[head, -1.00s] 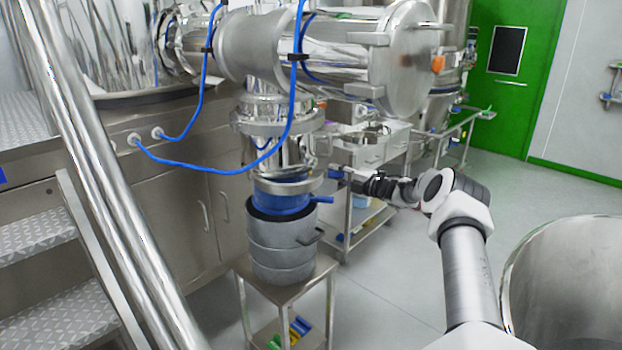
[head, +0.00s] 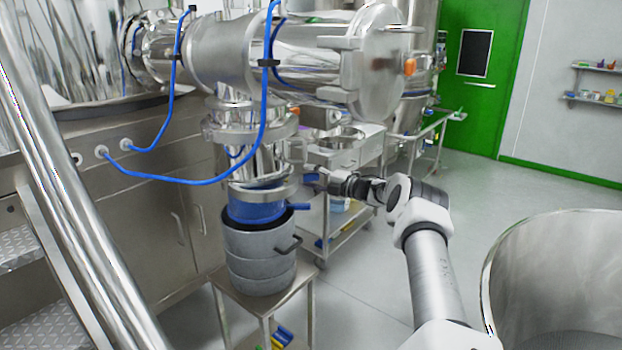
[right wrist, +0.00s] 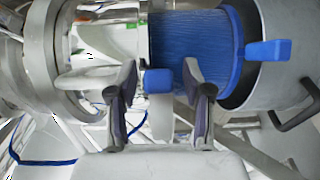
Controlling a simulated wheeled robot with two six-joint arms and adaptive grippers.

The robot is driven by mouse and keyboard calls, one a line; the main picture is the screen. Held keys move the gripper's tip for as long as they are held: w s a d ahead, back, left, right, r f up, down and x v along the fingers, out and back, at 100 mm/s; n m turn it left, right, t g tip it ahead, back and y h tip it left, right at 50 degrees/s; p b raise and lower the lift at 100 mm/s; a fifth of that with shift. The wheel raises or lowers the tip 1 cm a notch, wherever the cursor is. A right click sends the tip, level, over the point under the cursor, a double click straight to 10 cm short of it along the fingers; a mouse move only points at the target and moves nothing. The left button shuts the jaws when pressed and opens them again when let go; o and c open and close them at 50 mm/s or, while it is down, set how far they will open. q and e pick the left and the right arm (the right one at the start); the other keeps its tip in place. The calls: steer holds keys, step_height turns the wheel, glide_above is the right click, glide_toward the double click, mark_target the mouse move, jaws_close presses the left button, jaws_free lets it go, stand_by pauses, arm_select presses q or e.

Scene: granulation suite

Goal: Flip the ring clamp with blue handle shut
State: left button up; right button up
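The ring clamp (head: 264,191) sits around the lower end of the vertical steel pipe, above a blue sleeve (head: 256,209). Its short blue handle (right wrist: 158,80) sticks out between the fingers in the right wrist view. My right gripper (right wrist: 160,92) is open around that handle. The handle lies nearer the left finger, with a gap to the right one; whether it touches is unclear. In the head view the right gripper (head: 322,181) is just right of the clamp. My left gripper is not in view.
A grey drum (head: 262,268) stands on a small steel stand below the sleeve. Another blue handle (right wrist: 268,50) belongs to the blue hoop at the drum. Blue hoses (head: 200,182) hang at the left. A big steel vessel (head: 560,270) stands at the right.

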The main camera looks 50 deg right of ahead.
steer(key=s, duration=0.4)
steer(key=s+d, duration=0.1)
steer(key=s, duration=0.1)
steer(key=shift+s+r, duration=0.2)
steer(key=shift+s+a+f, duration=0.15)
steer(key=shift+s+f, duration=0.05)
steer(key=shift+s, duration=0.3)
